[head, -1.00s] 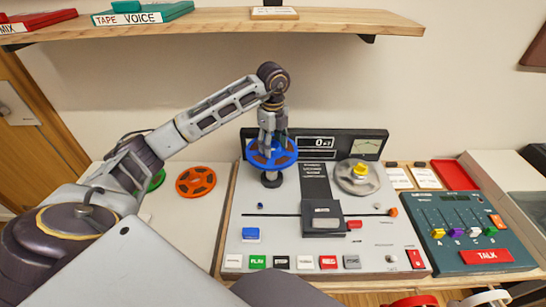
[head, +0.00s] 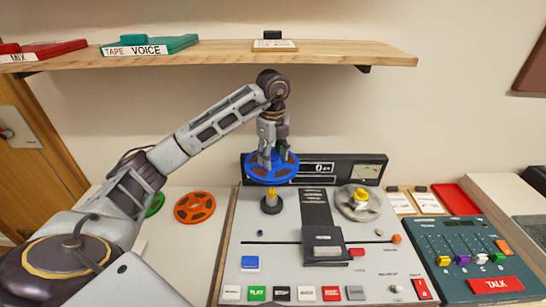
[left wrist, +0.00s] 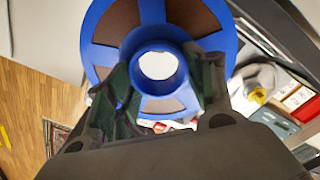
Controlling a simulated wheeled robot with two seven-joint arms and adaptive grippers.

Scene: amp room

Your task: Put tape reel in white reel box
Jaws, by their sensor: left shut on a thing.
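A blue tape reel (head: 272,174) with brown tape is held in my left gripper (head: 272,150), above the left spindle (head: 271,200) of the grey tape machine. The reel is apart from the spindle, whose yellow tip shows below it. In the left wrist view the blue reel (left wrist: 160,50) fills the upper middle, with the fingers of my left gripper (left wrist: 160,85) at its hub. I cannot make out a white reel box. My right gripper is not in view.
The tape machine (head: 290,262) has a right spindle with a grey metal reel (head: 360,203). An orange reel (head: 195,208) and a partly hidden green reel (head: 154,204) are at left. A shelf (head: 220,58) above holds a teal TAPE VOICE box (head: 150,46) and a red box (head: 45,51).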

